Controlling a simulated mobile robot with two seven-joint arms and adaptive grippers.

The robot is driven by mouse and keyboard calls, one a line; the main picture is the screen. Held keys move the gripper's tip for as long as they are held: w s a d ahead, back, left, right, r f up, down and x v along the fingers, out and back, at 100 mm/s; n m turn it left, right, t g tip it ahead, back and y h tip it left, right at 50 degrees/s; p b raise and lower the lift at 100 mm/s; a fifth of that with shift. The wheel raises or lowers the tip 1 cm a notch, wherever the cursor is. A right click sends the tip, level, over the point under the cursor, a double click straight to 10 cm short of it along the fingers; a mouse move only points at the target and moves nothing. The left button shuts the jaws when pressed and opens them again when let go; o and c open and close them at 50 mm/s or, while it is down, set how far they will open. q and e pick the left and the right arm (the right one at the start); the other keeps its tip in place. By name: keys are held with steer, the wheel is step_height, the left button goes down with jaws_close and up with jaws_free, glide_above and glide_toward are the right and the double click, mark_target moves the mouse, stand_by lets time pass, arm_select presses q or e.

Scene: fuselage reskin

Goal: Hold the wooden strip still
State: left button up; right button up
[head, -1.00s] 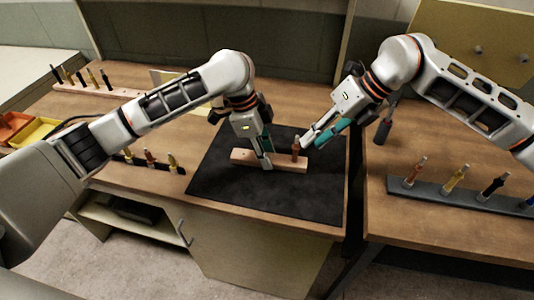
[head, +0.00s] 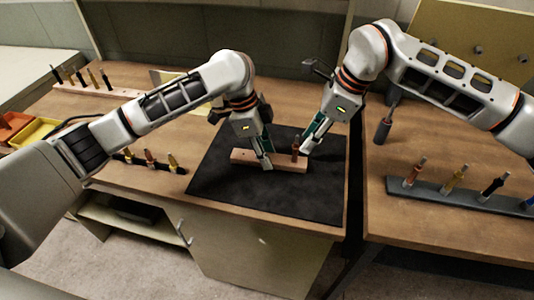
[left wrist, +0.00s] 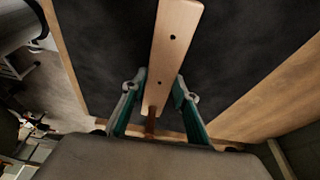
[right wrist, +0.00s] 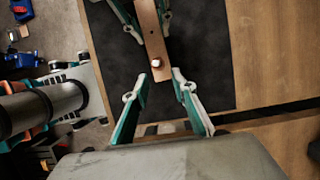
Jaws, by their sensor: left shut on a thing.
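The wooden strip (head: 285,168), pale with dark holes, lies on the black mat (head: 225,190); it also shows in the left wrist view (left wrist: 174,40) and the right wrist view (right wrist: 152,35). My left gripper (head: 267,162) is shut on the strip near its middle, one finger on each side. A copper-coloured fastener (head: 295,148) stands upright near the strip's right end. My right gripper (head: 306,150) is just right of the fastener. In the right wrist view its fingers (right wrist: 160,90) are apart, with the strip's end and a pale round fastener top between them.
A rack with several fasteners (head: 455,197) lies on the right bench. A dark-handled tool (head: 383,130) stands near that bench's left edge. Another row of fasteners (head: 150,160) is left of the mat. Yellow (head: 35,133) and orange bins sit far left. The mat's front is clear.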

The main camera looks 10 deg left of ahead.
mark_target(298, 162)
steer(key=shift+x, duration=3.25)
jaws_close()
